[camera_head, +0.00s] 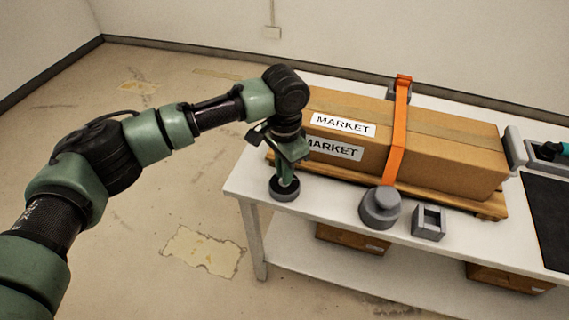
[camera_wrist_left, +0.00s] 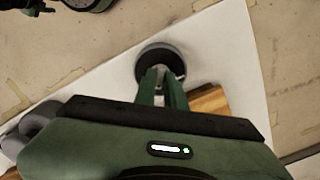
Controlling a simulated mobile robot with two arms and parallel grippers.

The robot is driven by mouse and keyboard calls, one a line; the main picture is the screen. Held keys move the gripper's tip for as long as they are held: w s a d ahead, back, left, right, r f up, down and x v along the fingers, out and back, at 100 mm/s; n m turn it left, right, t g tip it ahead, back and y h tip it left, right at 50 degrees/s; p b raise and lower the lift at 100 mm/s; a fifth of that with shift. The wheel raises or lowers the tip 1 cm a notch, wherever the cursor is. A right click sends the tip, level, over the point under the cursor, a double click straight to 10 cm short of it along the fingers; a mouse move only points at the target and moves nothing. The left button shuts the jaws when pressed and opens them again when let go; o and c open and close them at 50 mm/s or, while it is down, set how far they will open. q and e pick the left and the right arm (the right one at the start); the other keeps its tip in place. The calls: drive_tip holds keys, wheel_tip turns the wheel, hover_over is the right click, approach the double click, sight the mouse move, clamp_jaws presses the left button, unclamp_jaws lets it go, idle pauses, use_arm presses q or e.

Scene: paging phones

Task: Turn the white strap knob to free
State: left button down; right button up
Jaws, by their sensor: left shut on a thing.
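My left gripper (camera_head: 287,184) points down at the near left corner of the table and is shut on the upright middle of a dark round-based piece (camera_head: 284,194). In the left wrist view the fingers (camera_wrist_left: 161,82) close on its pale grey centre, above the dark disc (camera_wrist_left: 146,62). A grey round knob (camera_head: 381,203) stands at the front foot of an orange strap (camera_head: 399,132), to the right of the gripper and apart from it. I see no clearly white knob. The strap runs over a cardboard box (camera_head: 450,150) marked MARKET.
The box lies on a wooden pallet (camera_head: 480,207) on a white table (camera_head: 245,186). A grey square holder (camera_head: 429,223) stands right of the knob. A grey block (camera_head: 515,147) and a black mat (camera_head: 550,205) are further right. Boxes (camera_head: 352,239) sit on the lower shelf.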

use_arm(q)
drive_tip(key=n+p, duration=0.4)
drive_tip(key=p, duration=0.1)
drive_tip(key=n+p, duration=0.4)
drive_tip(key=p, duration=0.2)
drive_tip(key=n+p, duration=0.3)
drive_tip(key=p, duration=0.3)
drive_tip(key=shift+r+n, duration=0.3)
drive_tip(key=shift+n, duration=0.1)
drive_tip(key=shift+f+n+p, duration=0.1)
drive_tip(key=shift+n+p, duration=0.95)
drive_tip(key=shift+n, duration=0.05)
drive_tip(key=shift+f+n+p, duration=0.1)
drive_tip(key=shift+n+p, duration=0.7)
drive_tip(key=shift+n, duration=0.3)
drive_tip(key=shift+w, duration=0.1)
drive_tip(key=c, duration=1.5)
unclamp_jaws()
wheel_tip(320, 180, up, 8)
drive_tip(key=shift+f+b, duration=0.15)
drive_tip(key=shift+b, duration=0.2)
